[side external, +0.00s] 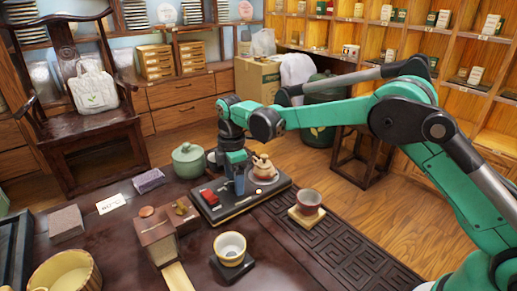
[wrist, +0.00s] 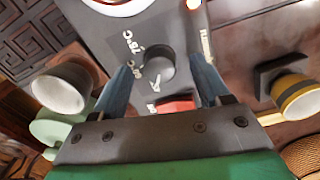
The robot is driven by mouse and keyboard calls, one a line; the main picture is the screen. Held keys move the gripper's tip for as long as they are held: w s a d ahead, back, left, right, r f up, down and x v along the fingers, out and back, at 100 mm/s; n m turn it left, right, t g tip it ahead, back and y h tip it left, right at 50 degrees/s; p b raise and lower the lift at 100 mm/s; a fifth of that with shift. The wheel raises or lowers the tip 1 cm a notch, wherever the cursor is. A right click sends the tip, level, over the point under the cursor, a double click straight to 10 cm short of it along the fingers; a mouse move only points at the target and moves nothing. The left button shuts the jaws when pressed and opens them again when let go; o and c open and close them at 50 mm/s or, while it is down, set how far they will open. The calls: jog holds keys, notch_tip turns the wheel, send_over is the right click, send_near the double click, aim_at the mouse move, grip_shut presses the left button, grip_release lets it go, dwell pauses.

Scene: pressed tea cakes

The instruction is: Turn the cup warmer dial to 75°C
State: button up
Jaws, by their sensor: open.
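The cup warmer (side external: 238,211) is a dark box on the table, with a small teapot (side external: 263,168) on its round plate. Its black round dial (wrist: 158,67) shows in the wrist view, with white temperature labels beside it; one appears to read 75°C, upside down. I cannot tell which label the dial points to. A red switch (wrist: 175,104) sits nearer to me; it also shows in the side view (side external: 209,197). My gripper (wrist: 161,64) is open, with one blue finger on each side of the dial; contact is not visible. In the side view my gripper (side external: 236,184) hides the dial.
A brown cup (side external: 309,201) on a wooden coaster stands right of the warmer, and a white-lined cup (side external: 230,247) on a black coaster in front. A green lidded pot (side external: 188,161) stands behind left. A wooden box (side external: 157,236) is at front left.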

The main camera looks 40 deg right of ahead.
jog(key=shift+f, duration=0.25)
grip_shut()
jog(key=shift+m, duration=0.3)
jog(key=m, duration=1.1)
jog(key=shift+m, duration=0.3)
jog(key=m, duration=1.1)
jog(key=shift+m, duration=0.4)
